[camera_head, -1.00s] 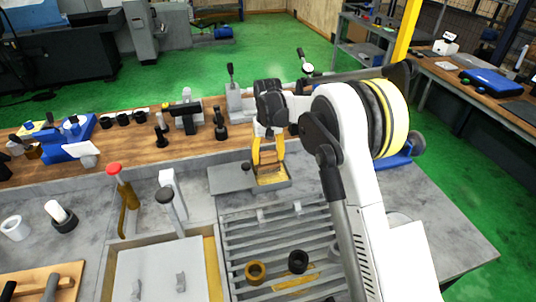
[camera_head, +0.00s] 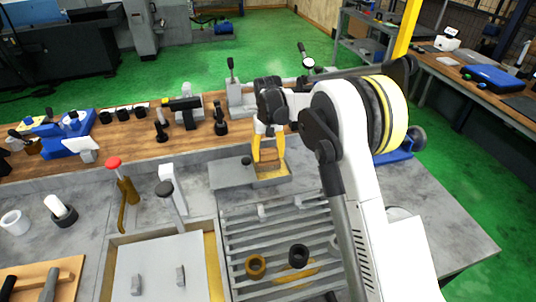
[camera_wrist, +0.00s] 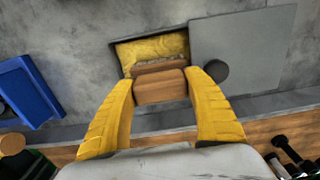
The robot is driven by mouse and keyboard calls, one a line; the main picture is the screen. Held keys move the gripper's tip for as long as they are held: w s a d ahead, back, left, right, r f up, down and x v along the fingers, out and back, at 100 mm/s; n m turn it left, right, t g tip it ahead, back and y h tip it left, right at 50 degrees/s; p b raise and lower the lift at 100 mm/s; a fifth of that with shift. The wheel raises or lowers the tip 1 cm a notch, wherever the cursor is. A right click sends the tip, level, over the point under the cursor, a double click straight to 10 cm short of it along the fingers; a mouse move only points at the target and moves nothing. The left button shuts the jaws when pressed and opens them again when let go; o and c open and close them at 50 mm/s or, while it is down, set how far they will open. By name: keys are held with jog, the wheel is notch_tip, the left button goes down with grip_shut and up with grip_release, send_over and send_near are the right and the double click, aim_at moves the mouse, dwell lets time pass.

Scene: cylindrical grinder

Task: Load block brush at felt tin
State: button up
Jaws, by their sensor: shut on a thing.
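My gripper (camera_wrist: 163,95) has its yellow fingers shut on the block brush (camera_wrist: 161,88), a small brown wooden block, in the wrist view. The felt tin (camera_wrist: 121,62) is a shallow grey tray with a yellow lining. The brush is at the tin's near side in the wrist view, partly covering the yellow felt; I cannot tell whether it touches. In the head view my gripper (camera_head: 268,155) points down over the tin (camera_head: 273,181), and the brush is hard to make out between the fingers.
A grey lid with a dark knob (camera_head: 231,173) adjoins the tin. A slatted grate (camera_head: 270,235) holds two rings. Levers with red (camera_head: 114,162) and dark knobs stand at the left. A wooden shelf with tools runs behind. Bare grey table lies right of the tin.

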jog(key=shift+f+b, duration=0.4)
jog(key=shift+f, duration=0.1)
dwell(1.3)
jog(key=shift+r, duration=0.1)
jog(key=shift+r+p, duration=1.9)
jog(key=shift+r, duration=1.55)
jog(key=shift+d+f, duration=0.1)
